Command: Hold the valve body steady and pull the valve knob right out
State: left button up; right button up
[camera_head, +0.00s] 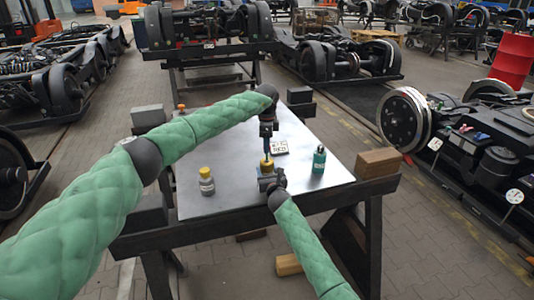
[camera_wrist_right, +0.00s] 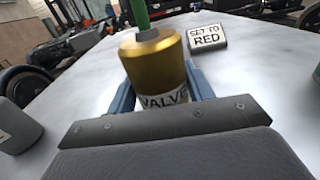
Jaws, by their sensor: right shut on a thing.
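The valve body (camera_wrist_right: 155,70) is a brass cylinder with a white VALVE label, upright on the metal table top (camera_head: 235,200). It also shows small and yellow in the head view (camera_head: 266,164). A green stem or knob (camera_wrist_right: 138,14) rises from its top in the right wrist view and runs out of the frame. My right gripper (camera_head: 268,178) is shut on the valve body, with blue fingers on both sides of it (camera_wrist_right: 158,92). My left gripper (camera_head: 267,152) points down from above, right over the valve. Its fingertips are too small to tell whether they hold the knob.
A sign reading SET TO RED (camera_wrist_right: 207,38) lies behind the valve. A yellow-capped bottle (camera_head: 206,182) stands left and a green bottle (camera_head: 319,160) right. A wooden block (camera_head: 378,163) sits at the right edge. The table's left part is mostly clear.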

pick_arm(q)
jog(key=shift+o, duration=0.6)
notch_tip(320, 180, up, 12)
dwell(0.4)
pick_arm(e)
jog(key=o, duration=1.1)
jog(key=shift+s, duration=0.1)
